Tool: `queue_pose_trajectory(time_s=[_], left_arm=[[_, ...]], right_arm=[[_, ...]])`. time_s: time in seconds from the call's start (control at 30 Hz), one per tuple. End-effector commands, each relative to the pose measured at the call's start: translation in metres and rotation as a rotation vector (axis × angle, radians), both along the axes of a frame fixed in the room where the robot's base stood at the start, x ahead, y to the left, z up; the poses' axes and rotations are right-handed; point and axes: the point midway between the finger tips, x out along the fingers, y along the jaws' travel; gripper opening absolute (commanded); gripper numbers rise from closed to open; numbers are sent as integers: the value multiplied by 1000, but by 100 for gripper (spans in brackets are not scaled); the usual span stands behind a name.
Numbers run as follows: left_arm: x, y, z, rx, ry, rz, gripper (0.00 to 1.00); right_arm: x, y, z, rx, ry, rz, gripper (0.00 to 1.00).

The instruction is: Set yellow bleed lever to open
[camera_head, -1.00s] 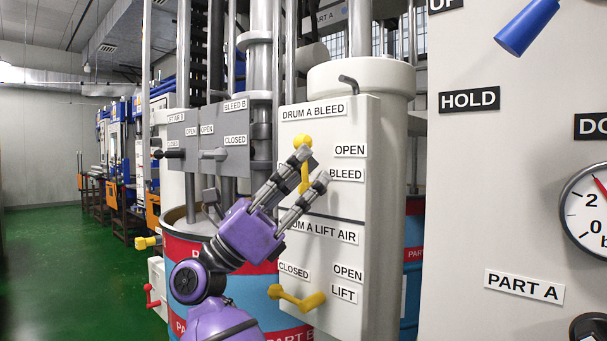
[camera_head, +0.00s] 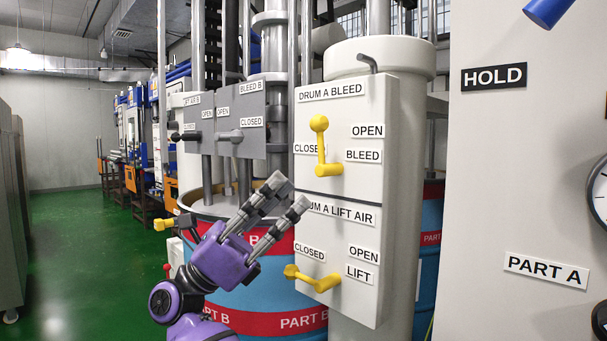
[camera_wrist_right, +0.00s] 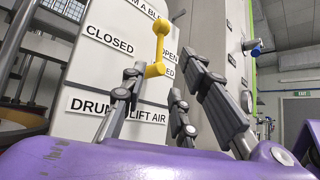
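The yellow bleed lever (camera_head: 321,145) is on the white DRUM A BLEED panel (camera_head: 350,108). It stands nearly upright between the CLOSED and OPEN labels, its lower end beside the BLEED label. It also shows in the right wrist view (camera_wrist_right: 160,42), beyond the fingers. My right gripper (camera_head: 289,194) is open and empty, below and left of the lever in the head view and apart from it. Its spread fingers also show in the right wrist view (camera_wrist_right: 165,70). My left gripper is not in view.
A second yellow lever (camera_head: 312,279) sits below on the DRUM A LIFT AIR panel (camera_head: 345,240). Grey levers are on a grey panel (camera_head: 255,108) to the left. A blue and red drum (camera_head: 270,292) stands behind my right gripper. Green floor (camera_head: 85,250) is open at left.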

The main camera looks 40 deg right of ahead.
Motion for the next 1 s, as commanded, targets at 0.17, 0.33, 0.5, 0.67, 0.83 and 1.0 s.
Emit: queue_pose_trajectory(time_s=[0.17,0.33,0.5,0.67,0.83,1.0], left_arm=[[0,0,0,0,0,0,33],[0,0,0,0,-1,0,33],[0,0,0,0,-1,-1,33],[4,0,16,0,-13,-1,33],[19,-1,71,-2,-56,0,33],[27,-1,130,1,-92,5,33]], right_arm=[[7,11,-13,0,1,-1,28],[8,13,-15,-1,-1,0,28],[7,13,-15,-1,-1,0,25],[3,16,8,10,-17,9,4],[-3,28,70,112,-68,93,0],[6,38,114,246,-344,418,0]])
